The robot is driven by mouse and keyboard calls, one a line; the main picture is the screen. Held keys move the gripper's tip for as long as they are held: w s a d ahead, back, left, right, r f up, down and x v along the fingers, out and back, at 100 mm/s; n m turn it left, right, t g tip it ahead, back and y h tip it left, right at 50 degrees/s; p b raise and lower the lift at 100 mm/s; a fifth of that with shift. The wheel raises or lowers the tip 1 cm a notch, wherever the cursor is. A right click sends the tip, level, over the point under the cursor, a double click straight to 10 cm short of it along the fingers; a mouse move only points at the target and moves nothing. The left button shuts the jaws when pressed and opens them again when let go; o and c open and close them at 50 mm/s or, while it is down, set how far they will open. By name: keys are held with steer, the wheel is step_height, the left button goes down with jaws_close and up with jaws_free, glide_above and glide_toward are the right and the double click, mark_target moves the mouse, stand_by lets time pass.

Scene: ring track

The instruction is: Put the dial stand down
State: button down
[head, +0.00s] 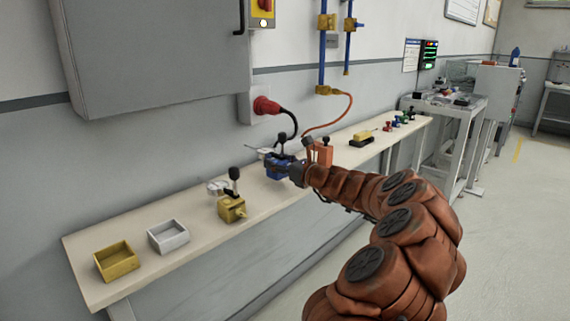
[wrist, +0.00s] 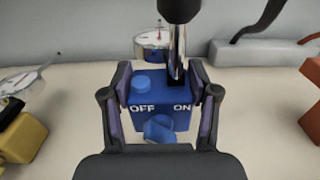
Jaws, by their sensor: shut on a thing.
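A round dial (wrist: 152,42) shows behind the post. In the head view my gripper (head: 297,172) reaches it from the right, over the middle of the bench. The stand looks upright. I cannot tell whether its underside touches the bench top.
The long bench (head: 195,262) runs along the wall. A yellow stand (head: 232,208) is left of the blue one, and an orange stand (head: 323,154) is close on its right. A yellow tray (head: 104,275) and a grey tray (head: 170,247) stand at the near left end.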

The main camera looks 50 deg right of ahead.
mark_target(283, 175)
steer(key=shift+w+a+f+b, duration=0.15)
steer(key=shift+w+f+b, duration=0.1)
steer(key=shift+f, duration=0.3)
steer(key=shift+w+a+f+b, duration=0.1)
steer(key=shift+f+b, duration=0.15)
steer(key=shift+f, duration=0.9)
steer(key=shift+c, duration=1.4)
jaws_free()
steer(key=shift+a+f, duration=0.1)
steer(key=shift+f, duration=0.1)
steer(key=shift+r, duration=0.1)
steer(key=shift+s, duration=0.25)
steer(key=s+p, duration=0.1)
steer(key=s, duration=1)
steer(key=shift+s, duration=0.25)
